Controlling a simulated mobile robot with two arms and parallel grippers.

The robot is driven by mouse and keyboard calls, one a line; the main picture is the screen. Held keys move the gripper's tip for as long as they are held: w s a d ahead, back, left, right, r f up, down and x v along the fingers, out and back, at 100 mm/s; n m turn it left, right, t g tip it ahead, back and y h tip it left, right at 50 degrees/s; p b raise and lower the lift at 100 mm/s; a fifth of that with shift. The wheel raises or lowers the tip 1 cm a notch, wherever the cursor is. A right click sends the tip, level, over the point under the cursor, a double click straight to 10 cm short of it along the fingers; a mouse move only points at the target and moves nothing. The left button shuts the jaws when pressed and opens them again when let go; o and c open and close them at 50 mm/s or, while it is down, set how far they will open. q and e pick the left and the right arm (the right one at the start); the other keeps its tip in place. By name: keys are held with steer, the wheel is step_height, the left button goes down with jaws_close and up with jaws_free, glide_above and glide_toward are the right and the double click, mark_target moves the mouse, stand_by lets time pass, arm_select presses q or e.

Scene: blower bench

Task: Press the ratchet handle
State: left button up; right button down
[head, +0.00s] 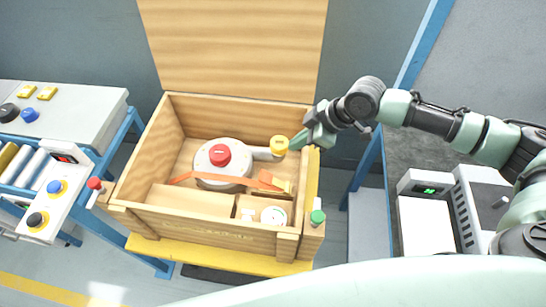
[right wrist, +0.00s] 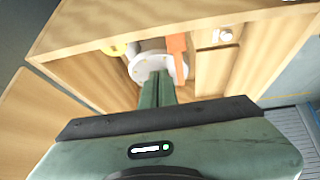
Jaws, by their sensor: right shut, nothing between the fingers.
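An orange strap (head: 181,178) runs across a round grey blower (head: 210,180) with a red cap (head: 220,156) inside an open wooden crate (head: 190,224). At the strap's right end is an orange and yellow piece (head: 277,182), which looks like the ratchet with its handle; its exact pose is too small to tell. In the right wrist view the strap (right wrist: 177,44) shows beyond the fingers. My right gripper (head: 297,142) is shut and empty at the crate's right wall, beside the blower's yellow cap (head: 279,145) and apart from the ratchet. My left gripper is out of view.
The crate's lid (head: 235,45) stands open at the back. A white gauge (head: 273,215) sits in the front right of the crate. A green-topped button (head: 317,217) is at the front right corner. A bench with buttons (head: 75,115) stands left, a grey machine (head: 425,220) right.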

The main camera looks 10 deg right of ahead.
steer(key=s, duration=0.2)
steer(key=g+p, duration=0.1)
steer(key=p, duration=0.2)
glide_toward(265, 176)
steer(key=x, duration=0.5)
steer(key=shift+x, duration=0.85)
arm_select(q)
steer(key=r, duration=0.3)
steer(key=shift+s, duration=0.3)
